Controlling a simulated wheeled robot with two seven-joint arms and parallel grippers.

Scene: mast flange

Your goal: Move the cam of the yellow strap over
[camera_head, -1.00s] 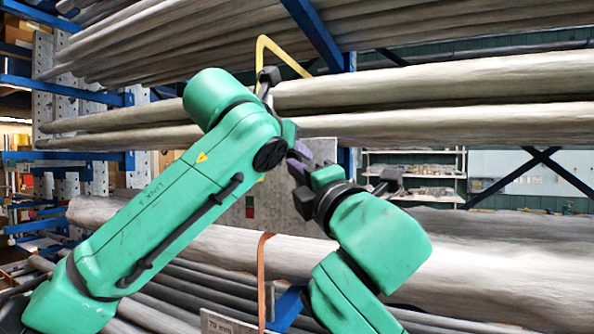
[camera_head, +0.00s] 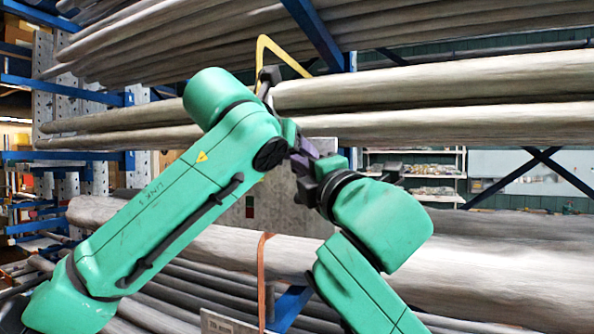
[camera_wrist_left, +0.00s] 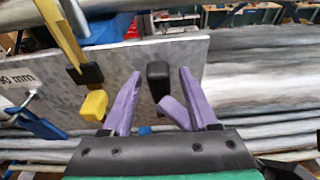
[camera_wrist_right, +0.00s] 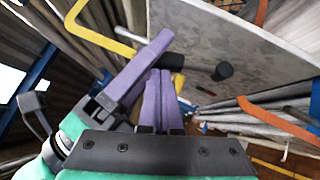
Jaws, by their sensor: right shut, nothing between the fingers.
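The yellow strap (camera_head: 262,60) shows as a bent band at the top centre in the head view, mostly hidden lower down by my left arm. In the left wrist view the strap (camera_wrist_left: 60,32) runs down to a black piece (camera_wrist_left: 85,73) with a yellow end (camera_wrist_left: 94,105). My left gripper (camera_wrist_left: 158,85) has its purple fingers apart, with a black knob between or just beyond them; I cannot tell whether they touch it. My right gripper (camera_wrist_right: 160,75) is shut and empty, close beside a left finger.
A grey plate (camera_wrist_right: 250,45) stands right behind the grippers. An orange strap (camera_head: 262,275) hangs below it. Long grey poles (camera_head: 430,85) lie on blue rack arms above and below. The two grippers nearly touch, leaving little room between them.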

